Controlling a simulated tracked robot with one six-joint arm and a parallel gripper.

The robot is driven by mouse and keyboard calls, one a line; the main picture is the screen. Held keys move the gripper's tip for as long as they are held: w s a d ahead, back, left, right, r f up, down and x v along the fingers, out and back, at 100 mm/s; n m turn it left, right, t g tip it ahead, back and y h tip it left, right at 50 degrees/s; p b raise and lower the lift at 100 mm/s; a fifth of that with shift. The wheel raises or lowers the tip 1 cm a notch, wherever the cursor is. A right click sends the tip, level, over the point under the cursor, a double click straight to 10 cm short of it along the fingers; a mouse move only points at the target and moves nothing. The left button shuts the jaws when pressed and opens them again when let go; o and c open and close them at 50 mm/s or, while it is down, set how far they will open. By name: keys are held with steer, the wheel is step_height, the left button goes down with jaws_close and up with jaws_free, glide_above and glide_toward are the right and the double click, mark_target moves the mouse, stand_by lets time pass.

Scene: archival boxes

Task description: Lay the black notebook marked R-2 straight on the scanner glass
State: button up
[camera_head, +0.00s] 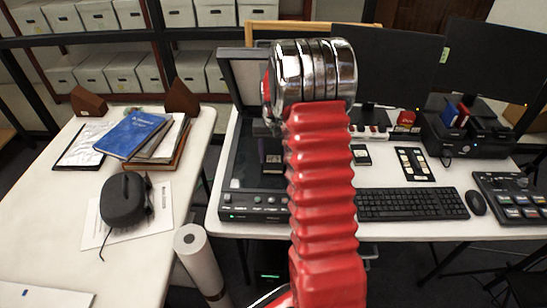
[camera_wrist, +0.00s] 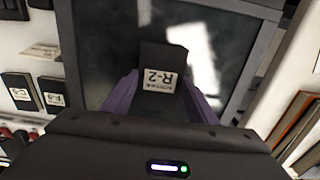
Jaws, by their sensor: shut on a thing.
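The black notebook with a white R-2 label (camera_wrist: 163,60) is between the purple fingers of my gripper (camera_wrist: 160,98), which is shut on it. In the wrist view the label reads upside down. The notebook is over the dark scanner glass (camera_wrist: 105,45), and pale reflections show on the glass. I cannot tell whether it touches the glass. In the head view the scanner (camera_head: 240,198) stands on the desk with its lid (camera_head: 250,84) raised at the back. The small dark notebook (camera_head: 272,160) shows over the glass, left of my red arm, which hides the scanner's right side.
Other small black labelled notebooks (camera_wrist: 55,97) lie beside the scanner. A keyboard (camera_head: 410,204), mouse (camera_head: 475,202) and control pad (camera_head: 515,200) are on the right. Monitors (camera_head: 390,62) stand behind. The left table holds a blue book (camera_head: 132,134) and a black case (camera_head: 124,198).

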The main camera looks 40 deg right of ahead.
mark_target(274, 158)
steer(key=shift+f, duration=0.45)
steer(key=o, duration=1.1)
steer(key=shift+f, duration=0.1)
step_height(274, 158, up, 12)
steer(key=shift+r, duration=0.1)
stand_by(0.3)
